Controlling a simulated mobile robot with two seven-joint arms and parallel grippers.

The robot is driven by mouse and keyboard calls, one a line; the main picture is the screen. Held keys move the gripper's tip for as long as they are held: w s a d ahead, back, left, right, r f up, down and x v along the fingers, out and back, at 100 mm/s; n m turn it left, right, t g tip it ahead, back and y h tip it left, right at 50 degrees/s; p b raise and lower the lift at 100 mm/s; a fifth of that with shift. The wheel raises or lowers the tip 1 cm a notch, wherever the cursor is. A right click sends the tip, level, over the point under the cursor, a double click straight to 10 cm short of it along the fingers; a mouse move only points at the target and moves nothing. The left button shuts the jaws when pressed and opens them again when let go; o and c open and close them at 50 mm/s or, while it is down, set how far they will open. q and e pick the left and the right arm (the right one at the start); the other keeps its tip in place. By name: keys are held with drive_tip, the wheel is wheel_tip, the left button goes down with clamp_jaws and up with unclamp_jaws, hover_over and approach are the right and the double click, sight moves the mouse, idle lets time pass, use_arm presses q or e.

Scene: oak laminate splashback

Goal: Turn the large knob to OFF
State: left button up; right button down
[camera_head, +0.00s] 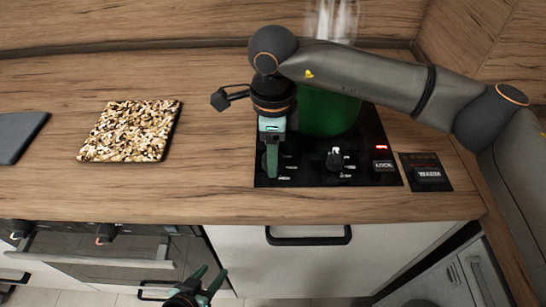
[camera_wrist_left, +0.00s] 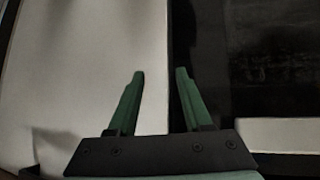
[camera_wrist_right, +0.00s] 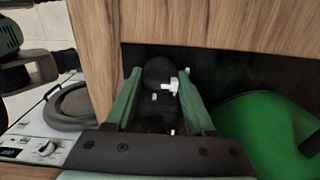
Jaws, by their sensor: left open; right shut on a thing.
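The black hob panel (camera_head: 307,177) carries dark knobs along its front. My right gripper (camera_head: 271,175) points down over the left knob, which it mostly hides in the head view. In the right wrist view its fingers are shut on this dark round knob (camera_wrist_right: 157,72), with a white pointer mark beside it. Another knob (camera_head: 335,160) with a white pointer stands free to the right. The labels are too small to read, so I cannot tell the setting. My left gripper (camera_head: 212,273) is open and empty, low before the cabinet fronts.
A green pot (camera_head: 325,112) stands on the hob close behind the knobs, with steam above it. A LOCK button (camera_head: 383,165) and a WARM button (camera_head: 429,174) lie to the right. A speckled board (camera_head: 130,131) lies left on the counter, with bare wood between.

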drive_tip(key=shift+n, duration=0.3)
drive_tip(key=shift+c, duration=1.3)
unclamp_jaws()
wheel_tip(320, 180, up, 13)
drive_tip(key=shift+f, duration=0.2)
